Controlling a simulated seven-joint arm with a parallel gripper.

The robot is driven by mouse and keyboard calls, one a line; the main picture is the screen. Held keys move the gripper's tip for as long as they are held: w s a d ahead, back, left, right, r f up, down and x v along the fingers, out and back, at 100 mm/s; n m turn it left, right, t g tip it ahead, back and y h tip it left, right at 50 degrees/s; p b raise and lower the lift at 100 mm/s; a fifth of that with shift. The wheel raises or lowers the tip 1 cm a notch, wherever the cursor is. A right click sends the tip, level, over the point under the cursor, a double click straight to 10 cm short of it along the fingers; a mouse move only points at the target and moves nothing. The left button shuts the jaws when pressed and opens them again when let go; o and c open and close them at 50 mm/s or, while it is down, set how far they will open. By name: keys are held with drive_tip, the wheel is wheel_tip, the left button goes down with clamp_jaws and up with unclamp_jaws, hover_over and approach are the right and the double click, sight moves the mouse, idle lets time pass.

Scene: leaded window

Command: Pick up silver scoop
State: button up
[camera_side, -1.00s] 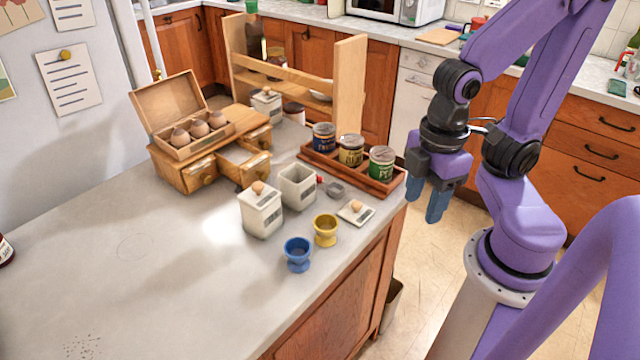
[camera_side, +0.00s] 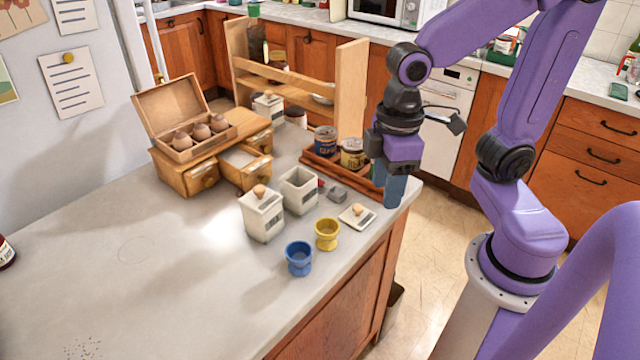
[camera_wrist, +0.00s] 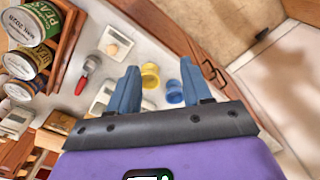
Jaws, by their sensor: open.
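The silver scoop (camera_side: 337,194) lies on the grey counter, to the right of the open white canister and in front of the wooden tray of tins. In the wrist view the scoop (camera_wrist: 90,64) shows a grey bowl end and a red handle, left of my fingers. My gripper (camera_side: 394,191) points down with blue fingers near the counter's right edge, to the right of the scoop and apart from it. In the wrist view my gripper (camera_wrist: 158,78) is open, with nothing between its fingers.
A white lid (camera_side: 357,216) with a round knob lies just in front of the scoop. A lidded white canister (camera_side: 263,219), an open white canister (camera_side: 299,191), a yellow cup (camera_side: 327,235) and a blue cup (camera_side: 299,259) stand nearby. The tin tray (camera_side: 318,167) is behind. The left counter is mostly clear.

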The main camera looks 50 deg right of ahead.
drive_tip(key=w+r+m, duration=0.2)
drive_tip(key=w+m, duration=0.3)
drive_tip(key=w, duration=0.8)
drive_tip(key=m, duration=0.5)
hover_over(320, 185)
drive_tip(key=w+d, duration=0.2)
drive_tip(key=w, duration=0.2)
wheel_tip(320, 185, down, 10)
drive_tip(key=shift+a+r, duration=0.1)
drive_tip(key=shift+a, duration=0.05)
drive_tip(key=shift+a+f, duration=0.2)
drive_tip(key=shift+f, duration=1.35)
drive_tip(key=shift+a+f, duration=0.2)
drive_tip(key=shift+f, duration=1.35)
clamp_jaws()
